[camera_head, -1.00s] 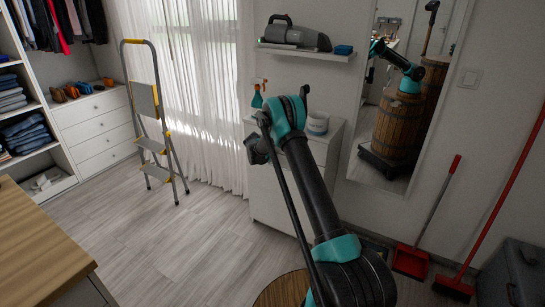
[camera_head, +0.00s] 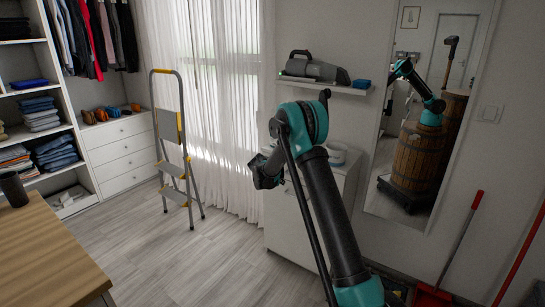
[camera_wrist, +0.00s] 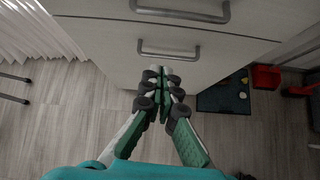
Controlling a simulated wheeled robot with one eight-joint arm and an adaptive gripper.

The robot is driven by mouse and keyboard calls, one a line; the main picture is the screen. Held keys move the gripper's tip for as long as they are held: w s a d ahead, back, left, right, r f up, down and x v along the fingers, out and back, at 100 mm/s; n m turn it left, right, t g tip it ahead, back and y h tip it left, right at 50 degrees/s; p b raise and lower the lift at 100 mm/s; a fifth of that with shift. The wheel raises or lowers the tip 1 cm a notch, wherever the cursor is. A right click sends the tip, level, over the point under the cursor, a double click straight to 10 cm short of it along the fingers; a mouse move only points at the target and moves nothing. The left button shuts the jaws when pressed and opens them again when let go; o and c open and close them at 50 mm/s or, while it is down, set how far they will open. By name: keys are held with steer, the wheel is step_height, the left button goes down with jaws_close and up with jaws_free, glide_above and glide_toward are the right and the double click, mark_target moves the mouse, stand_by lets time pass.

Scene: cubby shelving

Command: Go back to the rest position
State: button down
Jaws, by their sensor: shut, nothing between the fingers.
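My arm rises in the head view with its teal elbow high, and the dark wrist end hangs to the left of it, in front of the white drawer cabinet (camera_head: 285,215). My gripper (camera_wrist: 160,72) shows clearly in the wrist view, its green-padded fingers brought together with nothing between them. The fingers point towards the cabinet front (camera_wrist: 100,45), which has two grey handles. I cannot tell how far the fingertips are from it. In the head view the fingertips are not clear.
A stepladder (camera_head: 175,140) stands by the curtain (camera_head: 225,100). A wooden-topped counter (camera_head: 40,250) is at the lower left, with a dark cup (camera_head: 13,188) on it. A wall shelf (camera_head: 325,87) holds a handheld vacuum (camera_head: 312,68). A red dustpan (camera_head: 432,295) is at right. Floor is clear between.

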steer(key=s+d+r+m+g+y, duration=0.1)
steer(key=s+d+r+m, duration=0.3)
steer(key=s, duration=0.5)
steer(key=s+d+r+m+y, duration=0.1)
steer(key=s+d+r+m, duration=0.2)
steer(key=s+m, duration=0.45)
steer(key=s+d+r+m+g, duration=0.1)
steer(key=s+d+r+m, duration=0.25)
steer(key=s, duration=0.65)
steer(key=s+f+m+y, duration=0.1)
steer(key=s+m, duration=0.5)
steer(key=s, duration=0.7)
steer(key=s+f+m+g+y, duration=0.1)
steer(key=s+m, duration=0.5)
steer(key=s, duration=0.7)
step_height(320, 180, down, 2)
steer(key=shift+s+d+f+y, duration=0.1)
steer(key=shift+s+d+y, duration=0.15)
steer(key=shift+s+y, duration=0.25)
steer(key=shift+w, duration=0.15)
